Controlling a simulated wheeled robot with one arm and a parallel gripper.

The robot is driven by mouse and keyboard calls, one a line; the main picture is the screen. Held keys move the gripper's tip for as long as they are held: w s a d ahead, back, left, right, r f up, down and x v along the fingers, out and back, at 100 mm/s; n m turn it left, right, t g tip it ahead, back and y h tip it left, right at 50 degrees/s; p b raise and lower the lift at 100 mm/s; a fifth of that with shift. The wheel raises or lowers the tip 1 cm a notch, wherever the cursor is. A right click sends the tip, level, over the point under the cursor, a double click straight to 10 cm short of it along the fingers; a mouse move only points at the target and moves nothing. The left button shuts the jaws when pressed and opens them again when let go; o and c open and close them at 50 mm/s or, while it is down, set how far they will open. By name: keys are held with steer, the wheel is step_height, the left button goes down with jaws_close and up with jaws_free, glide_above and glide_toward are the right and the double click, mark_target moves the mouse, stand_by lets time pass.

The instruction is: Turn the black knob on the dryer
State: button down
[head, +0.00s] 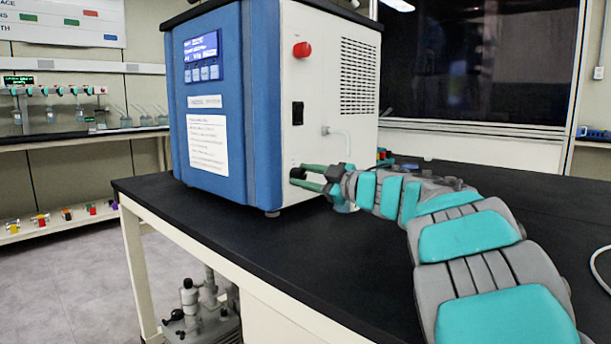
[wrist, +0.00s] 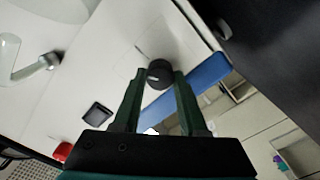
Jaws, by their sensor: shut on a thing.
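The freeze dryer (head: 228,110) is a blue and white box standing on the black bench. Its black knob (head: 297,173) sits low on the white side panel, near the front edge. In the wrist view the knob (wrist: 160,74) is round, with a light mark on its face. My gripper (head: 303,178) reaches in from the right, its two green fingers at the knob. In the wrist view my gripper (wrist: 160,80) has one fingertip on either side of the knob, shut on it. The finger contact is partly hidden in the head view.
A red button (head: 302,49) and a black switch (head: 297,113) are higher on the same panel. A pipe fitting (head: 340,133) sticks out to the right of the switch. The black bench top (head: 270,240) is clear in front of the dryer.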

steer(key=n, duration=0.2)
steer(key=n+b, duration=0.1)
steer(key=n, duration=0.2)
steer(key=shift+f+n, duration=0.2)
steer(key=shift+n, duration=0.1)
steer(key=n+b, duration=0.2)
steer(key=n, duration=0.2)
steer(key=shift+n+b, duration=0.8)
steer(key=shift+n, duration=0.4)
steer(key=shift+c, duration=2.2)
jaws_free()
steer(key=shift+r, duration=0.1)
steer(key=shift+s, duration=0.1)
